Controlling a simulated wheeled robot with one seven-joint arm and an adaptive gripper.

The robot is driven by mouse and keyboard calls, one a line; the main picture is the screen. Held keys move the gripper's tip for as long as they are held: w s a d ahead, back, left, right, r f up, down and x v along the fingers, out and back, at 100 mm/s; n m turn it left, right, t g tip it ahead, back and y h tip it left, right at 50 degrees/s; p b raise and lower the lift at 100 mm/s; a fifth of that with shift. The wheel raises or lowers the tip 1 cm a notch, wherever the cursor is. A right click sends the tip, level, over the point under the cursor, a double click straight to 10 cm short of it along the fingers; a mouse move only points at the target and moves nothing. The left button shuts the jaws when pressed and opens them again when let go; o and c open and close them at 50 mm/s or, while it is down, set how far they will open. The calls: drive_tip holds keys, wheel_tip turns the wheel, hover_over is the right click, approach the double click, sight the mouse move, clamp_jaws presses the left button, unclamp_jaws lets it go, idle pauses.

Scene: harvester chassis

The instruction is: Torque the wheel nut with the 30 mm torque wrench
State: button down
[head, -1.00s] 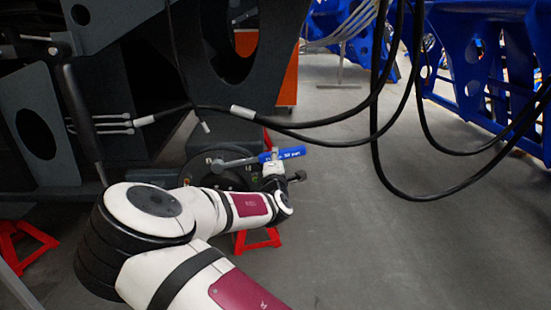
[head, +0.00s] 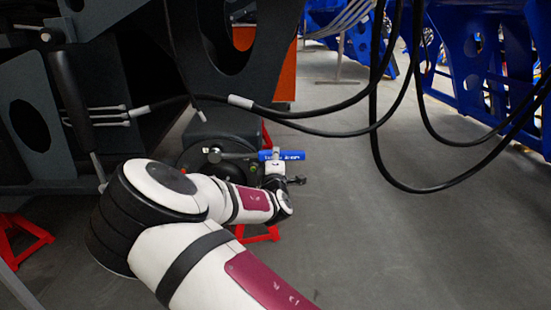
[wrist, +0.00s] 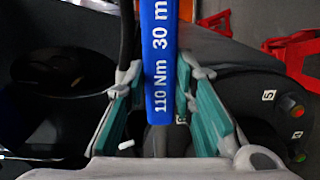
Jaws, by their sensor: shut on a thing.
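The torque wrench (head: 289,155) has a blue handle and a grey shaft. In the head view it lies nearly level, its head end at the dark round wheel hub (head: 192,158).
Numbered lights (wrist: 282,105) on a dark part show at right in the wrist view. Black hoses (head: 375,110) hang right of the wrench. Red stands (head: 262,235) stand below the chassis (head: 90,60). Grey floor at right is open, with blue frames (head: 480,60) behind.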

drive_tip(key=shift+f, duration=0.15)
drive_tip(key=a+r+n+p, duration=0.3)
drive_tip(key=r+n+p, duration=0.3)
drive_tip(key=r, duration=0.7)
drive_tip(key=shift+a+r+n+p, duration=0.15)
drive_tip(key=shift+a+n+p, duration=0.25)
drive_tip(key=shift+n, duration=0.7)
drive_tip(key=shift+w, duration=0.2)
drive_tip(key=shift+d+f+m+b, duration=0.2)
drive_tip(key=shift+f+m+b, duration=0.2)
drive_tip(key=shift+f+b, duration=0.15)
